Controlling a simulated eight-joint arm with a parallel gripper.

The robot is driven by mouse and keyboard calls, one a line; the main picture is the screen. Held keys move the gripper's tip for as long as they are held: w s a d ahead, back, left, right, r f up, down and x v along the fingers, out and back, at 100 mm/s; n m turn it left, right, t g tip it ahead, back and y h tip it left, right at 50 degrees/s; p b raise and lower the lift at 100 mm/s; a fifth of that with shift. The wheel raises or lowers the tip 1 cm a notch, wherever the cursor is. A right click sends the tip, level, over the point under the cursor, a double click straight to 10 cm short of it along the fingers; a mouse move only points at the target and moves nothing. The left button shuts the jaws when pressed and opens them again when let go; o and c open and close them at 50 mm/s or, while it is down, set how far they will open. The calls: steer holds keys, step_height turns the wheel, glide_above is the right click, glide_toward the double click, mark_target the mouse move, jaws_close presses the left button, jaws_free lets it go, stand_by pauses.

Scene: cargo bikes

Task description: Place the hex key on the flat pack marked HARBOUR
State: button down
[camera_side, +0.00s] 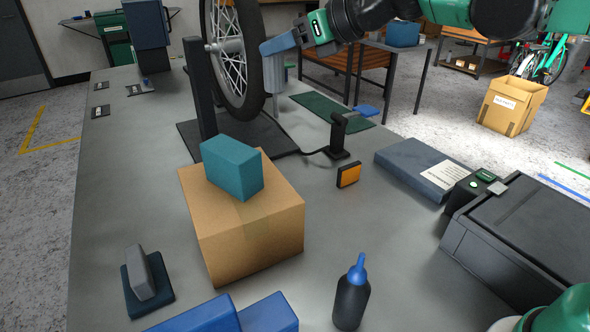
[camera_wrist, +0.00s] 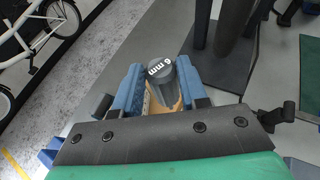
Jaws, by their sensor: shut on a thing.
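My gripper (camera_side: 277,68) is raised beside the bicycle wheel, with its blue fingers shut on a grey piece. In the wrist view, my gripper (camera_wrist: 162,92) holds this piece, the hex key (camera_wrist: 176,94), between both fingers. Its round dark end marked "6 mm" faces the camera. The hex key's lower part is hidden or hard to make out in the side view. A flat blue-grey pack (camera_side: 405,162) lies on the bench at the right, apart from my gripper. It bears a white label whose print is too small to read, so I cannot confirm HARBOUR.
A wheel (camera_side: 250,60) stands on a dark stand close to my gripper. A cardboard box (camera_side: 250,235) carries a teal block (camera_side: 232,167). A small post (camera_side: 339,135), an orange reflector (camera_side: 348,175), a black case (camera_side: 525,240) and a bottle (camera_side: 351,300) stand around the flat pack.

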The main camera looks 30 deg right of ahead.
steer(key=s+d+m+t+h, duration=0.1)
steer(key=s+d+m+h, duration=0.15)
steer(key=d, duration=0.95)
steer(key=s+d+r+m+h, duration=0.1)
steer(key=s+d+m+h, duration=0.2)
steer(key=d, duration=0.9)
steer(key=s+d+m+t+h, duration=0.1)
steer(key=d+m+h, duration=0.25)
steer(key=d, duration=0.85)
step_height(320, 180, down, 19)
steer(key=n, duration=0.1)
steer(key=shift+a+r, duration=0.15)
steer(key=shift+a, duration=0.1)
steer(key=shift+w, duration=0.1)
steer(key=shift+c, duration=2.4)
jaws_free()
